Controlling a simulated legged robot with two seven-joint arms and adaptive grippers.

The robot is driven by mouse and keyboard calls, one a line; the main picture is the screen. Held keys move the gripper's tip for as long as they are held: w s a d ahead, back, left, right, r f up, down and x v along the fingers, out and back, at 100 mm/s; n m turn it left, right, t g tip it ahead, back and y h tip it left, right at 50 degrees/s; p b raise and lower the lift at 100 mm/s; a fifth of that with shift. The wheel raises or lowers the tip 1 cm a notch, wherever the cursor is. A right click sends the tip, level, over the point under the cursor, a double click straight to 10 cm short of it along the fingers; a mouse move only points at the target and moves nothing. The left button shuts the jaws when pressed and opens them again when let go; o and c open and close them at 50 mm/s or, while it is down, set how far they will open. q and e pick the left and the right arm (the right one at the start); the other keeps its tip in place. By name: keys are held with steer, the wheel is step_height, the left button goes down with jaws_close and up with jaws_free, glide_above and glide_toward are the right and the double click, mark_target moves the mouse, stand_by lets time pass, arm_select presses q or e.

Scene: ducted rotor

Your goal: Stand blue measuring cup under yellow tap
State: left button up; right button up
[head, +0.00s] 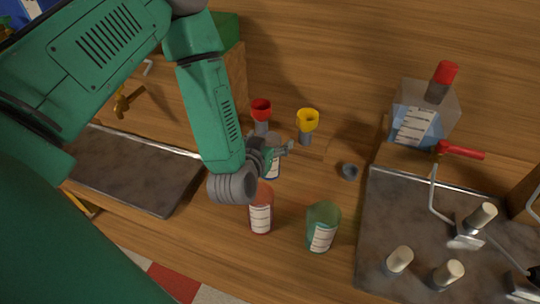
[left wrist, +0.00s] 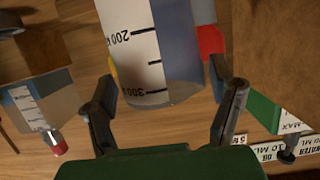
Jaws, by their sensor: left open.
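The blue measuring cup (left wrist: 180,55) fills the upper middle of the left wrist view, with a white scale marked 200 and 300. In the head view the cup (head: 272,170) is mostly hidden behind my left wrist. My left gripper (head: 286,149) is open, and in the left wrist view its fingers (left wrist: 165,103) are on either side of the cup. I cannot tell whether they touch it. A yellow-brown tap (head: 124,102) is at the left of the head view, by a wooden block and partly hidden by my arm. My right gripper is not clearly visible.
A red cup (head: 261,212) and a green cup (head: 322,228) stand nearby. Red (head: 261,108) and yellow (head: 307,118) funnel-shaped pieces stand behind. A clear tank (head: 420,110) and red-handled tap (head: 460,151) are at right. Dark slabs lie left (head: 130,172) and right (head: 385,220).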

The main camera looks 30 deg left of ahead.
arm_select(q)
steer(key=shift+d, duration=0.1)
steer(key=c, duration=1.6)
